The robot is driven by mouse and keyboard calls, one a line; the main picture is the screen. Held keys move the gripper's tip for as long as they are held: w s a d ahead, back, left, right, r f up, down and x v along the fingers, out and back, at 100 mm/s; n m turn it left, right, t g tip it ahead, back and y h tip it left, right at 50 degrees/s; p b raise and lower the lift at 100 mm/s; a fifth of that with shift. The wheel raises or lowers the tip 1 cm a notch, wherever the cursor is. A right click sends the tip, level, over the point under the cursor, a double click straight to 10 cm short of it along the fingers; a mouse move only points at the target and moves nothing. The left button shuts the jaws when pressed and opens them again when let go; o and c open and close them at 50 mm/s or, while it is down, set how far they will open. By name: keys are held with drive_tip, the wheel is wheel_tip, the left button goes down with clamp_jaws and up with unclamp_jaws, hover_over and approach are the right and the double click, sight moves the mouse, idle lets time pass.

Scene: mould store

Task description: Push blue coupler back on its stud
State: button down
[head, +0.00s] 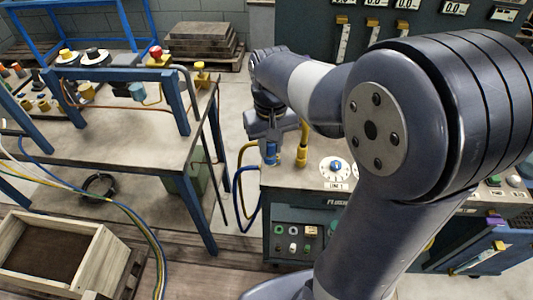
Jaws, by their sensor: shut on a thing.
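My gripper (271,140) points down over the left end of the control bench in the head view. It is shut on the blue coupler (271,155), which is upright just below the fingers. A blue hose (239,192) loops down over the bench's left edge beside it. The stud is not visible, and I cannot tell whether the coupler is seated on it or just above it.
A yellow coupler (302,157) with its hose stands close on the right. A white dial with a blue knob (336,168) lies further right. A blue-legged workbench (170,150) stands left across a floor gap. A wooden crate (60,255) is at lower left.

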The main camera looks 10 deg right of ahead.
drive_tip(key=w+d+p, duration=0.1)
drive_tip(key=w+d, duration=0.3)
drive_tip(key=w, duration=0.4)
drive_tip(key=f+b, duration=0.1)
drive_tip(key=f, duration=0.1)
drive_tip(key=f+b, duration=0.2)
drive_tip(key=f, duration=0.1)
drive_tip(key=shift+s, duration=0.2)
drive_tip(key=shift+f+b, duration=0.6)
drive_tip(key=shift+f, duration=0.45)
drive_tip(key=shift+f+b, duration=0.45)
drive_tip(key=shift+f, duration=1.05)
idle(2.4)
drive_tip(key=c, duration=1.1)
unclamp_jaws()
wheel_tip(320, 180, up, 11)
